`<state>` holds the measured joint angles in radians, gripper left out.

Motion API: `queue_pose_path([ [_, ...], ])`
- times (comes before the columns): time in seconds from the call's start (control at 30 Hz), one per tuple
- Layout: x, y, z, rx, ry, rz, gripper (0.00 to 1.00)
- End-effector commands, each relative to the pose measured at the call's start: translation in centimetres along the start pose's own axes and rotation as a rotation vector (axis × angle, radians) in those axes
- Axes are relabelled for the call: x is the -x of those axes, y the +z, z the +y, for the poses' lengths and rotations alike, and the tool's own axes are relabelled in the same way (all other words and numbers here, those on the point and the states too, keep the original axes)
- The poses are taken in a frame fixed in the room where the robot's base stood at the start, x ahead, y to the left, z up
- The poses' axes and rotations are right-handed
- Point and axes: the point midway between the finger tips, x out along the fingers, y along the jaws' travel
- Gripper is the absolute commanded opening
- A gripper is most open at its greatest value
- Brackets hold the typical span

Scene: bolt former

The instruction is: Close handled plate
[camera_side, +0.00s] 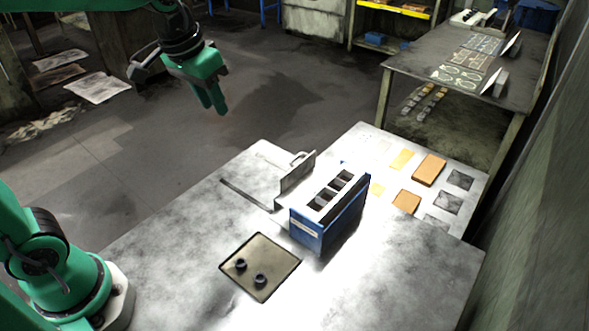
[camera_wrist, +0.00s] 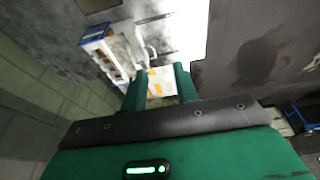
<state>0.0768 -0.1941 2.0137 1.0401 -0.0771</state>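The handled plate (camera_side: 297,174) is a grey plate standing upright on the table, beside the back left of the blue block with dark slots (camera_side: 320,225). A small handle (camera_side: 300,156) shows at its top. A dark slot line in the tabletop runs left from near it. In the wrist view, a thin grey upright shape, likely the plate's handle (camera_wrist: 152,52), shows beyond the fingers near the blue block (camera_wrist: 95,33). My gripper (camera_side: 214,106) is in the air, left of and above the plate and well apart from it. In the wrist view its two fingers (camera_wrist: 160,80) stand apart with nothing between them.
A dark square panel with two black rings (camera_side: 260,267) lies at the table front. Orange blocks (camera_side: 429,169) and flat squares lie at the right. Another table (camera_side: 465,62) stands behind. The air between my gripper and the plate looks clear.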

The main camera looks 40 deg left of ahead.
Motion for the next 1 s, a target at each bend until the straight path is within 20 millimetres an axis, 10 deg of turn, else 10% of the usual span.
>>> queue_pose_path([
  [1.0, -14.0, -13.1, 6.2, -0.001, -0.020, -0.270, 0.30],
])
